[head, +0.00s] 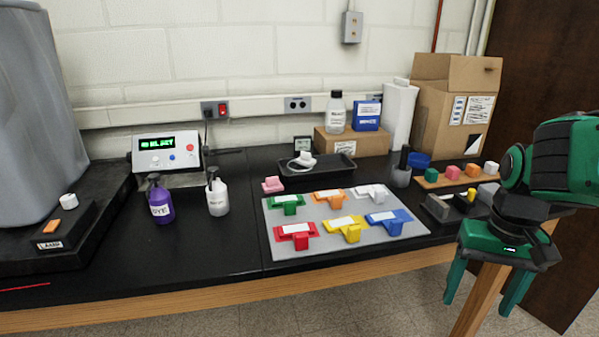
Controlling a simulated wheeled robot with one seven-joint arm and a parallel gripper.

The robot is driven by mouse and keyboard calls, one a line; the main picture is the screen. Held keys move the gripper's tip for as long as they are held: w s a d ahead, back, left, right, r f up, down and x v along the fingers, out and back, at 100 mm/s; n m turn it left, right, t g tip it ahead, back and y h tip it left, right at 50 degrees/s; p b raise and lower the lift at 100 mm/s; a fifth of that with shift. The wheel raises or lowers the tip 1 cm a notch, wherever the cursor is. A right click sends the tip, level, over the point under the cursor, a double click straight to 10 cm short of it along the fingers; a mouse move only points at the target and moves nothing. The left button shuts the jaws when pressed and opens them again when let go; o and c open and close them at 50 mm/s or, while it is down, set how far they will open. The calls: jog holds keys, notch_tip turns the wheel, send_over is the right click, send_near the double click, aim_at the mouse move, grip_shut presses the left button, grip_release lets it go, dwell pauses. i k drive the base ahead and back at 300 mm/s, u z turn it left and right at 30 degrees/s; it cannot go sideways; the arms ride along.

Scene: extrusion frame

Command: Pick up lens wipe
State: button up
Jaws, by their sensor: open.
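No item is plainly readable as a lens wipe. A small white item (303,159) lies in a black tray (345,172) at the back middle; I cannot tell whether it is a folded wipe. A blue box (367,115) with a white label stands on a cardboard box behind the tray; its print is too small to read for certain. My gripper (481,304) is at the right, in front of the bench edge, pointing down. Its two green fingers are apart with nothing between them. It is well away from the tray and the blue box.
A grey mat (262,228) holds several coloured labelled blocks. A purple bottle (162,206) and a white bottle (217,197) stand left of it. A large cardboard box (432,110) stands at the back right. The front left bench top is mostly clear.

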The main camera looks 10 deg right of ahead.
aim_at(305, 159)
jog(key=z, duration=1.05)
jog(key=k, duration=0.75)
jog(key=u, duration=0.55)
jog(key=i, duration=1.5)
jog(key=z, duration=0.05)
